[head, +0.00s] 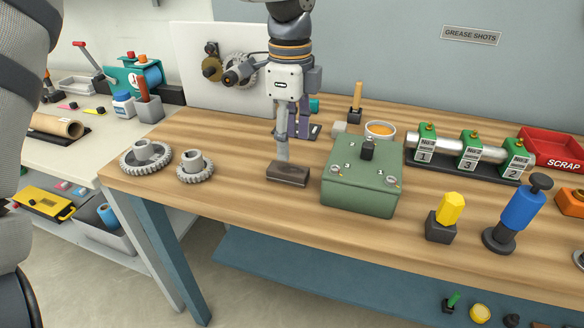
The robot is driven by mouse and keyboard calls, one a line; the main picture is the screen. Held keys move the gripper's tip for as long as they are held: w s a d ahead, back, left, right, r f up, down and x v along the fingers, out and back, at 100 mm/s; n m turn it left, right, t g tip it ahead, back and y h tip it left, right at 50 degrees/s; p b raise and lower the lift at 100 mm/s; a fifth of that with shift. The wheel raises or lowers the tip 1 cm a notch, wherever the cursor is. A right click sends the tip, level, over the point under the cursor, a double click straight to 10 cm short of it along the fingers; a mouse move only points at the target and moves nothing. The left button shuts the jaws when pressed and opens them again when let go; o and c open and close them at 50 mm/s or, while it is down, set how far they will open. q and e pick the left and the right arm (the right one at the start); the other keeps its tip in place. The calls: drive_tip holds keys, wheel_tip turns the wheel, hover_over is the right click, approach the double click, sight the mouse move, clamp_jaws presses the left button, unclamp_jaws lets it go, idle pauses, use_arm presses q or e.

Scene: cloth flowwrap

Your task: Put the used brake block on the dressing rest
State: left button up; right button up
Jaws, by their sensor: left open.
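A dark brown block (288,173), which looks like the used brake block, lies flat on the wooden bench left of the green box. My left gripper (283,153) points down from above, with its fingertips just over or behind the block's far edge. It is open, and the block rests on the bench. I cannot tell whether the fingertips touch the block. I cannot identify the dressing rest for certain. My right gripper is not in view.
The green box (360,186) stands close right of the block. Two gears (147,156) (195,167) sit to the left. A yellow-topped piece (445,217), a blue plunger (516,212), numbered green clamps (468,150) and a red scrap tray (553,145) stand right. The bench's front middle is clear.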

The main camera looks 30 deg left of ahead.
sight(288, 169)
use_arm(q)
drive_tip(key=f, duration=0.7)
drive_tip(key=shift+s+a, duration=0.1)
drive_tip(key=shift+a, duration=0.15)
drive_tip(key=shift+r, duration=0.1)
clamp_jaws()
